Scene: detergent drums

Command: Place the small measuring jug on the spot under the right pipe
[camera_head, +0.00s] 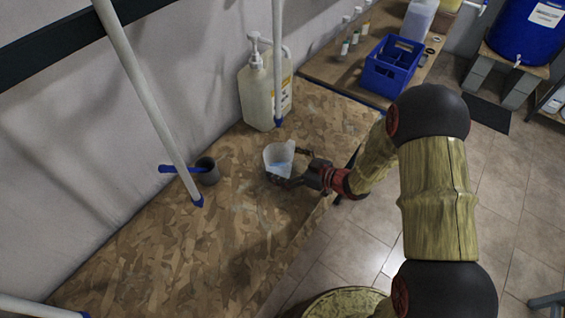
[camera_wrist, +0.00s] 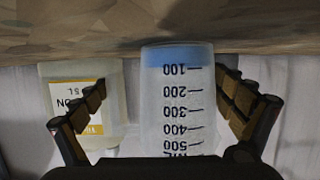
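The measuring jug (camera_head: 278,155) is translucent, with blue liquid in its bottom, and stands upright on the chipboard bench. In the wrist view the jug (camera_wrist: 178,105) appears upside down, with its graduation marks facing me. My gripper (camera_head: 292,166) is open around the jug. In the wrist view the right finger is close beside the jug, and a clear gap shows between the left finger and the jug. The right pipe (camera_head: 277,65) is white with a blue tip, which ends over the bench behind the jug. I see no distinct mark under it.
A large pump bottle (camera_head: 258,95) stands against the wall by the right pipe. Another white pipe (camera_head: 150,100) comes down further left, beside a dark cup (camera_head: 208,172) with a blue handle. A blue crate (camera_head: 393,66) is at the back. The front-left bench (camera_head: 165,255) is clear.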

